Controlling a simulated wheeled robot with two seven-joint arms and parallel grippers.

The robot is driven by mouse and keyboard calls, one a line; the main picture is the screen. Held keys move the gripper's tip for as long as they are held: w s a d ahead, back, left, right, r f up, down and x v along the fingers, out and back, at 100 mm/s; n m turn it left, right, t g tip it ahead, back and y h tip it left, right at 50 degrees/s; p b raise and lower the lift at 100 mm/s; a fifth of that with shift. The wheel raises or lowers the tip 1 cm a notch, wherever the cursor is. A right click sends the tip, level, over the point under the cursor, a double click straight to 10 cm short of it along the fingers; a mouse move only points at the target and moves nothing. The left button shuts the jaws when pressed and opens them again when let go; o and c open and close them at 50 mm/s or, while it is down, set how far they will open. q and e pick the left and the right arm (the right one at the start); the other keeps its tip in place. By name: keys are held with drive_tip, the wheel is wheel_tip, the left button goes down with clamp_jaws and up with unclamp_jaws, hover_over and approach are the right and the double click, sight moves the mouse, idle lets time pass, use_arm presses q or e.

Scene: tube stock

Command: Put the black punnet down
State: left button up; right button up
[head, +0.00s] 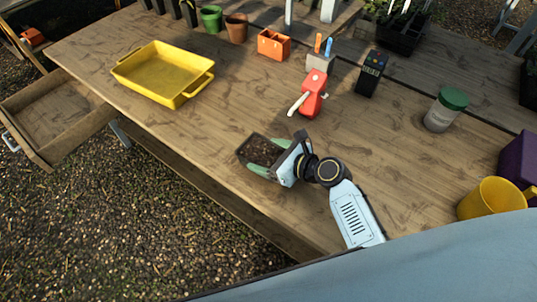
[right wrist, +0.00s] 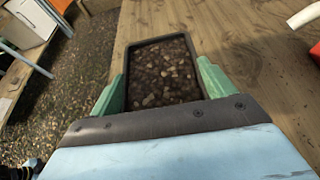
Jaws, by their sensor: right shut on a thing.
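The black punnet (head: 260,151) is a small rectangular tub filled with dark soil and bits of stone. In the head view it is over the wooden table near the front edge. My right gripper (head: 268,158) has its green fingers on two opposite sides of the punnet and is shut on it. In the right wrist view the punnet (right wrist: 163,73) sits between the two green fingers (right wrist: 160,88), roughly level. I cannot tell whether its base touches the tabletop. My left gripper is not in view.
The wooden table (head: 225,115) is clear around the punnet. A yellow tray (head: 185,98) stands to the left. An open drawer (head: 85,132) juts out left.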

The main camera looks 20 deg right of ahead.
drive_tip(key=shift+f, duration=0.1)
drive_tip(key=o, duration=1.1)
drive_tip(key=shift+c, duration=0.2)
drive_tip(key=shift+s+d+r, duration=0.2)
drive_tip(key=shift+s+r, duration=0.05)
drive_tip(key=p+v, duration=0.2)
drive_tip(key=v, duration=0.9)
drive_tip(key=shift+d, duration=0.15)
drive_tip(key=shift+s, duration=0.15)
